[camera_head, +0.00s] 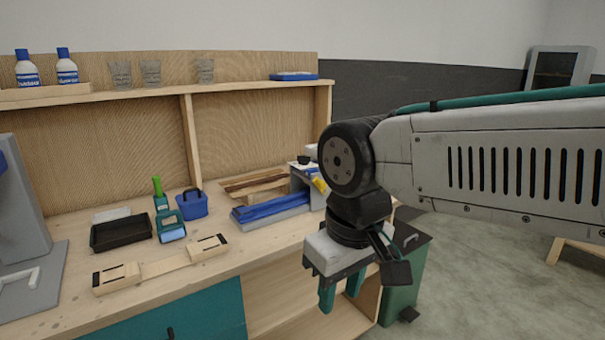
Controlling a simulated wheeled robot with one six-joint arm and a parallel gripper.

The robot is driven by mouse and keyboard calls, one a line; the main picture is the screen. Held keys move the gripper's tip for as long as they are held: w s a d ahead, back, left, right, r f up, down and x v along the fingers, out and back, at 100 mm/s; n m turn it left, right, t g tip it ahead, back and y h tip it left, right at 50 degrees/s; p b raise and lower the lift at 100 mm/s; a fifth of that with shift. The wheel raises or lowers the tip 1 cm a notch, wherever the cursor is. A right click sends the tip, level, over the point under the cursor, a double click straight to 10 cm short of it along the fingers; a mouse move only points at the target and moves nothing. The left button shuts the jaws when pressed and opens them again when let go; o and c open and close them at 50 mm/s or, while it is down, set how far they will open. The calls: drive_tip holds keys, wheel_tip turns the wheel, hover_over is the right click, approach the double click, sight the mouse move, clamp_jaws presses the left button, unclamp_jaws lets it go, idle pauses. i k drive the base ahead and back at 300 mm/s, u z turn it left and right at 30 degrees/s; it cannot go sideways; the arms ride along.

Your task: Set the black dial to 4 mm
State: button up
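A small black knob-like part (304,160) sits on top of a grey machine (299,180) at the back right of the workbench. It may be the black dial; it is too small for me to read any scale or setting. My arm hides the right part of the machine. My gripper (340,290) hangs in front of the bench's right end, nearer the camera than the machine and apart from it. Its two teal fingers point down with a gap between them, and nothing shows between them.
On the wooden bench (60,311) are a black tray (121,235), a blue basket (192,204), a green-topped bottle (160,195), a teal device (171,227), a wooden jig (165,265) and blue pieces (270,208). A shelf (160,93) runs above. A green bin (403,285) stands right.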

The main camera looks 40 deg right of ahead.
sight(302, 160)
drive_tip(key=k, duration=0.5)
drive_tip(key=z, duration=0.6)
drive_tip(key=i, duration=1.65)
drive_tip(key=u, duration=0.55)
